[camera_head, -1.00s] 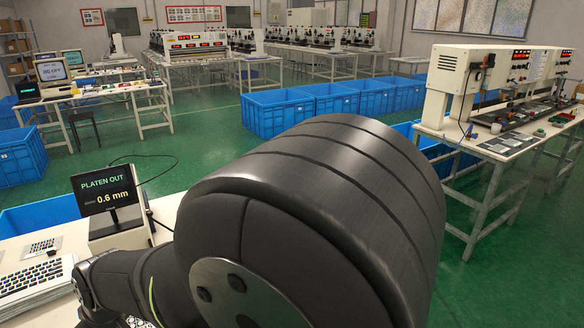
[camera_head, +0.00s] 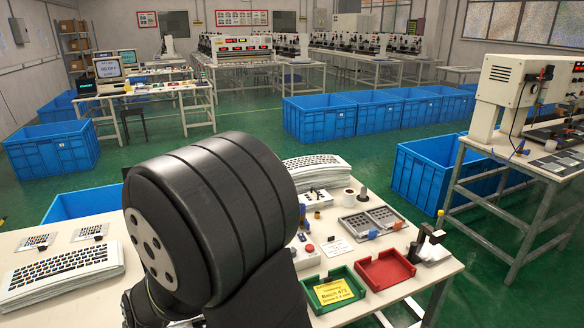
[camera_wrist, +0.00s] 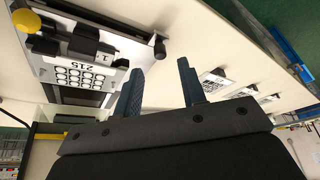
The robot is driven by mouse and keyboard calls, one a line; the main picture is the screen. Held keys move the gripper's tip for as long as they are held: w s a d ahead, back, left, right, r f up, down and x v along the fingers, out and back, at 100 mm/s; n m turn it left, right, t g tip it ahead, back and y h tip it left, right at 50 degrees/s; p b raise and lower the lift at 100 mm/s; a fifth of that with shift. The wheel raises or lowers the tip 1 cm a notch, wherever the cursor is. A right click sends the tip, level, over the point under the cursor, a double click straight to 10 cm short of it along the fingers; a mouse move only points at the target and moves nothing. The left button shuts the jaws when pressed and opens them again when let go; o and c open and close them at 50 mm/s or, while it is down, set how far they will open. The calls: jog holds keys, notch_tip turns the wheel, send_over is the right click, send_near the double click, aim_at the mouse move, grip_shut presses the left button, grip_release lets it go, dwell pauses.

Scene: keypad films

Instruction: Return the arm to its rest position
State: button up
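My gripper (camera_wrist: 160,66) shows in the wrist view with two dark blue fingers spread apart. The gap between them is empty, with a pale surface beyond. A device with a plate of round holes marked 215 (camera_wrist: 80,73) is left of the fingers, apart from them. In the head view my thick black arm link fills the centre left, above the worktable (camera_head: 395,262). My gripper is not visible in that view.
The worktable bears a green tray (camera_head: 311,287) with a yellow card, a red tray (camera_head: 408,268), grey trays, a cup and keyboard-like stacks (camera_head: 62,277) (camera_head: 318,163). Blue bins (camera_head: 415,178) stand on the green floor behind. A bench (camera_head: 520,160) stands at right.

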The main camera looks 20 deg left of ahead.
jog(key=shift+x, duration=2.6)
jog(key=shift+r, duration=0.15)
jog(key=v, duration=1.5)
jog(key=x, duration=1.5)
jog(key=v, duration=1.7)
jog(key=x, duration=1.7)
jog(key=shift+a+f, duration=0.1)
jog(key=shift+f, duration=0.15)
jog(key=shift+w+a, duration=0.15)
jog(key=shift+w, duration=0.05)
